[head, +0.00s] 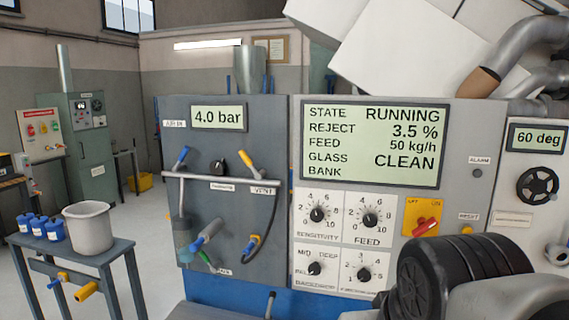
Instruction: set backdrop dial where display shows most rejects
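The backdrop dial (315,268) is a small black knob at the lower left of a white panel with several dials. Its scale reads MID and DEEP above, with a partly legible PALE at the left. Its pointer setting is too small to tell. The display (373,145) above shows STATE RUNNING, REJECT 3.5 %, FEED 50 kg/h and GLASS CLEAN; the BANK line is blank. My gripper is not in view; only part of my arm shows at the lower right, in front of the machine.
Sensitivity knob (317,214) and feed knob (370,214) sit above, with another knob (364,274) to the right. A red switch (426,226) is on a yellow plate. At left, a bench (75,248) holds a grey pot (88,226) and blue containers.

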